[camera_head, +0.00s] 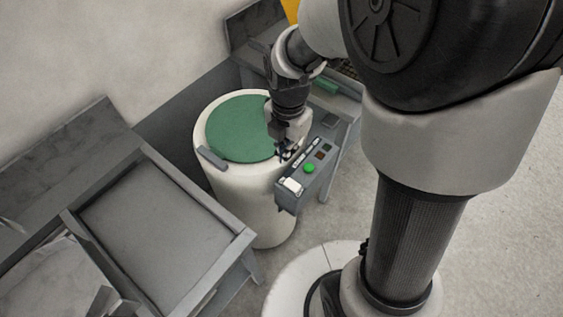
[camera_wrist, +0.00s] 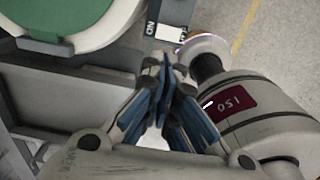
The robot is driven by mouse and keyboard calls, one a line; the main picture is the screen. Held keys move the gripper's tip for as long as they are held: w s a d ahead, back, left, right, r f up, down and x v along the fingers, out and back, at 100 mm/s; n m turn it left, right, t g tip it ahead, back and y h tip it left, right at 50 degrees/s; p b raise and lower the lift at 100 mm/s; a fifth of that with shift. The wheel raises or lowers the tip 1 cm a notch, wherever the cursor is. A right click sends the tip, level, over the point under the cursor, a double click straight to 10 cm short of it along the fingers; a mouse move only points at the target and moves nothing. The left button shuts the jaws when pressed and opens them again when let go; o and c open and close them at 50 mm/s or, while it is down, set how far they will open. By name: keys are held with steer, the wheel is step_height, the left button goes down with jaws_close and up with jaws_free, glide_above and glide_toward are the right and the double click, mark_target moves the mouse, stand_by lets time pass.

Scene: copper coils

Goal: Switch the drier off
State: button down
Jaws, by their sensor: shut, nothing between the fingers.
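The drier (camera_head: 265,215) is a white drum with a green lid (camera_head: 238,128); the lid also shows at the top left of the wrist view (camera_wrist: 55,18). A grey control box (camera_head: 292,203) is at the drum's right side. On it are a bright green button (camera_head: 309,168), dark buttons and a white piece (camera_head: 293,186). My gripper (camera_head: 286,152) is shut and empty, at the lid's right edge beside the box.
A grey table with a recessed top (camera_head: 155,225) stands left of the drier. Another grey bench (camera_head: 345,108) is behind and right of it. A wall is at the back left. Open concrete floor (camera_head: 505,225) lies to the right.

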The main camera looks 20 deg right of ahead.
mark_target(287, 185)
step_height(287, 185, down, 14)
steer(key=b, duration=0.5)
steer(key=shift+b, duration=0.35)
steer(key=shift+a+p, duration=0.1)
steer(key=shift+p, duration=0.2)
steer(key=shift+f+g+p, duration=0.2)
steer(key=shift+g+p, duration=0.1)
steer(key=shift+w+f, duration=0.1)
steer(key=shift+w, duration=0.05)
steer(key=shift+s, duration=0.2)
steer(key=shift+s+d+r, duration=0.25)
steer(key=shift+s+d, duration=0.2)
steer(key=shift+s, duration=0.05)
